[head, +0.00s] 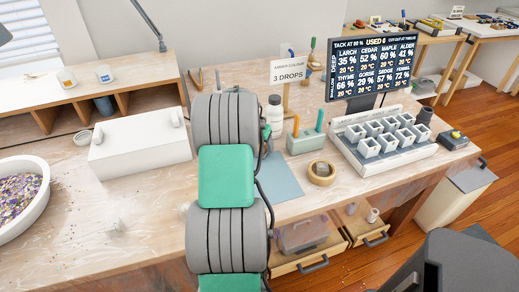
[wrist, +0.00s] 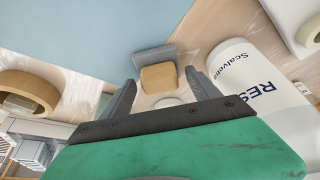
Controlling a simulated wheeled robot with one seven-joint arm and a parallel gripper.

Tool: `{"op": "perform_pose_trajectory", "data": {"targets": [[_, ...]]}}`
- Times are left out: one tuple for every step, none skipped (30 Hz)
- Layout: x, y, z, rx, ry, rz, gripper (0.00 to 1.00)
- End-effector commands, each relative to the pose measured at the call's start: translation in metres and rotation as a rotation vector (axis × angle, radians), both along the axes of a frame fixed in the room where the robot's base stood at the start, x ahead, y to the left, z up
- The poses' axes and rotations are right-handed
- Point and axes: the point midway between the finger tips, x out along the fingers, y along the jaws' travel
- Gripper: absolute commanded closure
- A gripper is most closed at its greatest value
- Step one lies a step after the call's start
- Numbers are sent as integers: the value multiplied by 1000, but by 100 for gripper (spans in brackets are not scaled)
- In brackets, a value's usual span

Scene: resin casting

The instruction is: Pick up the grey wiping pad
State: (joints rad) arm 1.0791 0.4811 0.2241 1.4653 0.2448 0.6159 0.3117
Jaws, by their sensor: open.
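In the wrist view, a small block with a grey part (wrist: 153,53) and a tan part (wrist: 158,78) lies just beyond my fingertips; the grey part looks like the wiping pad. My gripper (wrist: 162,88) is open, its two dark fingers spread with the block ahead of the gap between them. Nothing is held. In the head view, my own arm hides the gripper and the pad.
A white labelled bottle (wrist: 255,85) stands close to the right finger. The head view shows a white box (head: 140,145) and a tray of cups (head: 385,150).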

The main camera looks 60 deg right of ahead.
Motion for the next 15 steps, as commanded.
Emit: {"op": "perform_pose_trajectory", "data": {"targets": [[0,0,1,-1,-1,0,29],[0,0,1,-1,-1,0,29],[0,0,1,-1,-1,0,29],[0,0,1,-1,-1,0,30],[0,0,1,-1,-1,0,32],[0,0,1,-1,-1,1,36],[0,0,1,-1,-1,1,38],[0,0,1,-1,-1,1,41],[0,0,1,-1,-1,1,44],[0,0,1,0,-1,1,46],[0,0,1,0,-1,1,49],[0,0,1,0,-1,1,52],[0,0,1,0,-1,1,54],[0,0,1,0,-1,1,57],[0,0,1,0,-1,1,60]]}}
